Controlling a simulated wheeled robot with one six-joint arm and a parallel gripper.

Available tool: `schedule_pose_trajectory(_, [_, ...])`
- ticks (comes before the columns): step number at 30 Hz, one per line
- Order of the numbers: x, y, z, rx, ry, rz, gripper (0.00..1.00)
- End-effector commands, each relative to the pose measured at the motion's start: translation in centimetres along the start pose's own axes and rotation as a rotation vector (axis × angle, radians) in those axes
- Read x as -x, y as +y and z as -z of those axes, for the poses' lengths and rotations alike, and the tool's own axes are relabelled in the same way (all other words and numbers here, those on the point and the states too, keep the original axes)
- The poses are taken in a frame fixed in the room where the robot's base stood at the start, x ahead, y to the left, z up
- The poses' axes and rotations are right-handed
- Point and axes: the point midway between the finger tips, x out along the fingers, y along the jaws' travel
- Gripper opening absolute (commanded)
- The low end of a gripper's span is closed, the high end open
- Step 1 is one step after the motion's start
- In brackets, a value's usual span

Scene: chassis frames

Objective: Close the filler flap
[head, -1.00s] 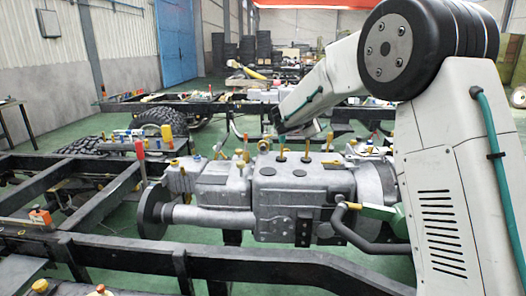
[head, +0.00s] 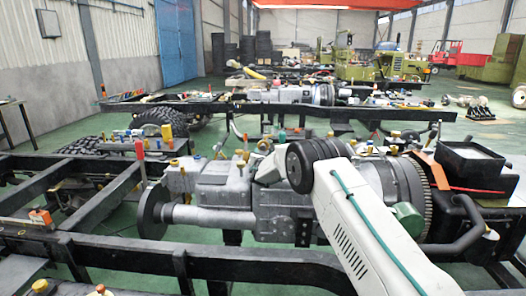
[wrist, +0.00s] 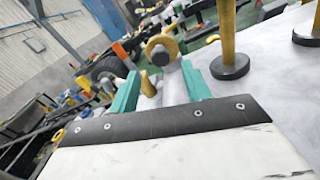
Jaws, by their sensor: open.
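A yellow ring-shaped piece (wrist: 160,38), probably the filler flap, stands raised on a short grey neck (wrist: 172,84) in the wrist view. A small yellow part also shows at the left of the neck. My gripper (wrist: 160,72) is open, its two teal fingers on either side of the neck, with nothing clearly held. I cannot tell whether a finger touches it. In the head view my arm reaches over the grey gearbox (head: 225,192), and its links hide my gripper and part of the casing top.
Yellow-stemmed black knobs (wrist: 230,62) stand close to the right of my gripper on the casing. A red-handled lever (head: 140,150) rises at the left. Black chassis rails (head: 200,258) run in front. A black box (head: 470,160) stands at the right.

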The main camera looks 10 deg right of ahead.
Motion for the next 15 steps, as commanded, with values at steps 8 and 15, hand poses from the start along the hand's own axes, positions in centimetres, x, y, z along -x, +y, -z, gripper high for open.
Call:
schedule_pose_trajectory(8, [-3.5, 0.0, 0.1, -0.002, -0.001, 0.002, 0.48])
schedule_pose_trajectory(15, [-4.8, 0.0, 0.0, -0.002, 0.0, 0.002, 0.48])
